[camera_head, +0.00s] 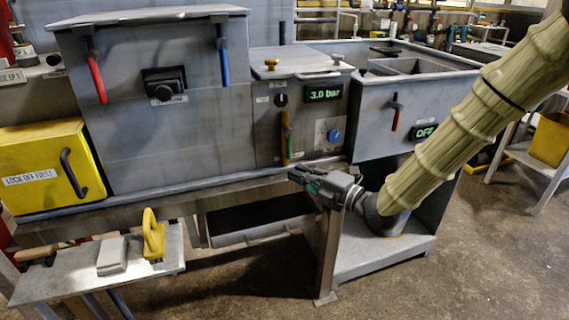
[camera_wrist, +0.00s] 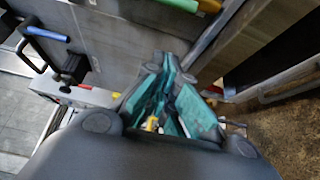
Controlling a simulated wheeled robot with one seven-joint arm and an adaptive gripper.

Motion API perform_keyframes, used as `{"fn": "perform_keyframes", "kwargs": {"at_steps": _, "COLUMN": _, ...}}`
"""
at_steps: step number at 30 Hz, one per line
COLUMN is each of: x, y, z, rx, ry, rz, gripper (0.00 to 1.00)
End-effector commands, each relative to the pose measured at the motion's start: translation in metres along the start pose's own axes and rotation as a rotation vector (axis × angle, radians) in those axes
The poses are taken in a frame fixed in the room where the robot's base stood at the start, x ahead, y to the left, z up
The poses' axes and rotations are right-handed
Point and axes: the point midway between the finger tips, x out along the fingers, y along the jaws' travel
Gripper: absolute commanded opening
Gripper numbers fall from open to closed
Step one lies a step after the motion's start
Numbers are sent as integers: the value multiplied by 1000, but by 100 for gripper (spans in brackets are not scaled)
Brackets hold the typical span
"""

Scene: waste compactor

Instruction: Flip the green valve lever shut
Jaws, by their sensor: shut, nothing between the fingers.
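My gripper (camera_head: 296,175) is shut and empty, just below and right of the lever's lower end in the head view. Its teal fingers also show in the wrist view (camera_wrist: 162,92). I cannot tell whether they touch the lever.
The pressure box carries a display (camera_head: 324,93) reading 3.0 bar and a blue knob (camera_head: 334,136). A red lever (camera_head: 396,115) is on the bin to the right. A yellow box (camera_head: 45,168) stands left. A metal ledge runs below the panels, near my gripper.

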Motion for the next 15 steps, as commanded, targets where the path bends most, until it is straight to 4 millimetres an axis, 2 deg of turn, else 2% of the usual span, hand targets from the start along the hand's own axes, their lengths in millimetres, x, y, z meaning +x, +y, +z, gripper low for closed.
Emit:
{"fn": "perform_keyframes", "kwargs": {"at_steps": 10, "x": 1, "y": 0, "z": 0, "rx": 0, "ry": 0, "rz": -1, "gripper": 0}}
{"fn": "perform_keyframes", "kwargs": {"at_steps": 15, "x": 14, "y": -1, "z": 0, "rx": 1, "ry": 1, "rz": -2, "gripper": 0}}
